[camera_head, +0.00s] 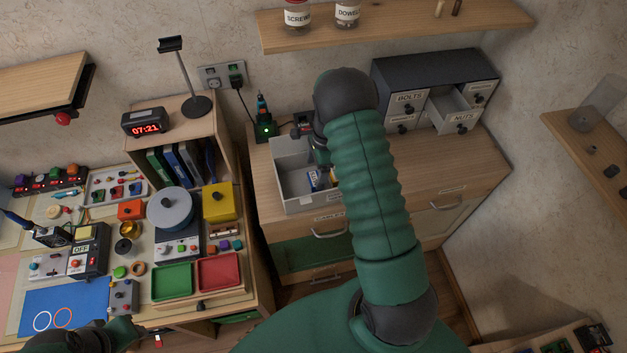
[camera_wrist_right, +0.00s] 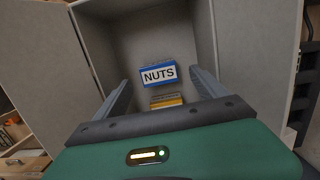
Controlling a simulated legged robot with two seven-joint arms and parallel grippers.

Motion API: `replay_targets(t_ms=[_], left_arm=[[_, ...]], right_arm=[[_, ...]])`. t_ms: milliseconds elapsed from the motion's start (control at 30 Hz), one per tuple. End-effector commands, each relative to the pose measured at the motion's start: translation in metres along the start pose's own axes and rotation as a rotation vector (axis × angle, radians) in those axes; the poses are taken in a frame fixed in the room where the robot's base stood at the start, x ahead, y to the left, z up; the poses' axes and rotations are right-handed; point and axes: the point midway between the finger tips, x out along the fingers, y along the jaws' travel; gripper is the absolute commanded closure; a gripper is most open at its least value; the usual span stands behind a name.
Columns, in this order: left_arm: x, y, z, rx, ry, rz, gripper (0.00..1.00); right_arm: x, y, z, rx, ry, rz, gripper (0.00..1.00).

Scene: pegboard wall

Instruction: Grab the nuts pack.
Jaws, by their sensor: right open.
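The nuts pack (camera_wrist_right: 158,75), blue and white with a NUTS label, lies inside a grey open bin (camera_wrist_right: 195,35) in the right wrist view. My right gripper (camera_wrist_right: 160,82) is open, its two fingers pointing into the bin on either side of the pack, with no visible grip on it. In the head view the bin (camera_head: 290,208) stands on the wooden cabinet, and a small blue and white pack (camera_head: 314,179) shows inside; my right arm hides much of the gripper. My left gripper (camera_head: 108,336) is at the lower left, over the workbench, too dark to read.
A yellow item (camera_wrist_right: 167,102) lies near the pack in the bin. A dark drawer unit (camera_head: 440,85) with an open NUTS drawer (camera_head: 450,112) stands at the right. A shelf (camera_head: 400,22) hangs above. The left workbench is crowded; the cabinet top right of my arm is clear.

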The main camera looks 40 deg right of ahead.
Motion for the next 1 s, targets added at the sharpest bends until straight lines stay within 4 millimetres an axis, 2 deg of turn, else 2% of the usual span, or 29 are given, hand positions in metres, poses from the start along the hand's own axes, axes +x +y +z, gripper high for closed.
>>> replay_targets(t_ms=[200,300,567,1000], left_arm=[[-0.018,0.0,-0.004,0.0,0.0,0.0,0.64],[-0.019,0.0,-0.005,0.0,0.0,0.0,0.64],[-0.018,0.0,-0.004,0.0,0.0,0.0,0.64],[-0.018,0.0,-0.004,0.0,0.0,0.0,0.64]], right_arm=[[0.032,0.002,-0.001,0.001,-0.001,0.004,0.18],[0.048,0.001,-0.001,-0.001,0.0,0.002,0.18],[0.053,0.001,0.0,-0.001,0.0,-0.001,0.19],[0.052,0.001,-0.001,-0.001,0.0,-0.001,0.77]])
